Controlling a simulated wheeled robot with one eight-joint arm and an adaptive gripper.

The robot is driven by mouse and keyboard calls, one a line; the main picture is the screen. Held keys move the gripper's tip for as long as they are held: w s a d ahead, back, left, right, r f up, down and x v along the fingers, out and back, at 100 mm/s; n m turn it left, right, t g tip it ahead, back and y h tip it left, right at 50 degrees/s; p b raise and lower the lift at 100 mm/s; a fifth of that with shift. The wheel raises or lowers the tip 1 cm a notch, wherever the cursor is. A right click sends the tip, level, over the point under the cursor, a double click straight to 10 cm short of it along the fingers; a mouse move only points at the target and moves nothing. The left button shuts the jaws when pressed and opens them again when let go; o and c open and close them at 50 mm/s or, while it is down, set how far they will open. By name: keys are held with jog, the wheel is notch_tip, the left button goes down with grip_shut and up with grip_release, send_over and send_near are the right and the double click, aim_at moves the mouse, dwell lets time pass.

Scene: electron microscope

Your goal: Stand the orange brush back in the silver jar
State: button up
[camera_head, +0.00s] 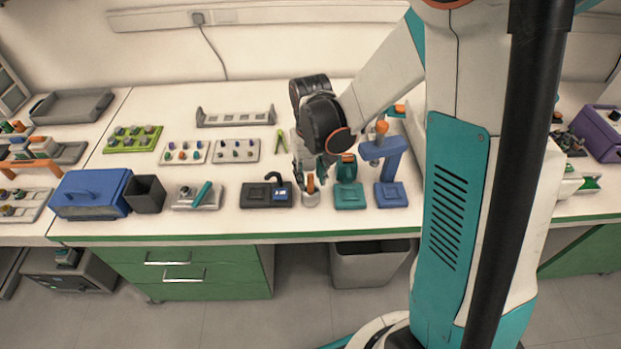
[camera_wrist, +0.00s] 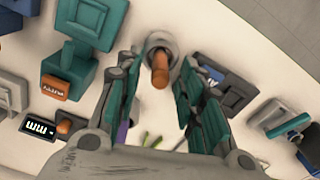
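The orange brush (camera_head: 310,184) stands upright, or nearly so, with its lower end in the silver jar (camera_head: 311,199) near the front of the bench. In the wrist view the brush's orange handle (camera_wrist: 160,72) points toward the camera from inside the round jar (camera_wrist: 157,42). My gripper (camera_head: 313,172) is just above the jar, pointing down. In the wrist view my gripper (camera_wrist: 159,66) is open, with one teal-padded finger on each side of the handle and visible gaps to both. The brush's lower end is hidden in the jar.
A black device (camera_head: 257,195) stands left of the jar and a teal device (camera_head: 349,197) close to its right. A blue stand (camera_head: 391,193) is further right. A green tweezer-like tool (camera_head: 281,140) lies behind. The bench's front edge (camera_head: 230,237) is close.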

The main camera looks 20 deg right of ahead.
notch_tip(320, 180, up, 10)
dwell(0.4)
dwell(0.3)
jog(key=s+r+t, duration=0.3)
jog(key=s+r, duration=0.1)
jog(key=s, duration=0.3)
jog(key=s+r+t, duration=0.4)
jog(key=s, duration=0.4)
jog(key=shift+r+n, duration=0.3)
jog(key=shift+r, duration=0.1)
dwell(0.4)
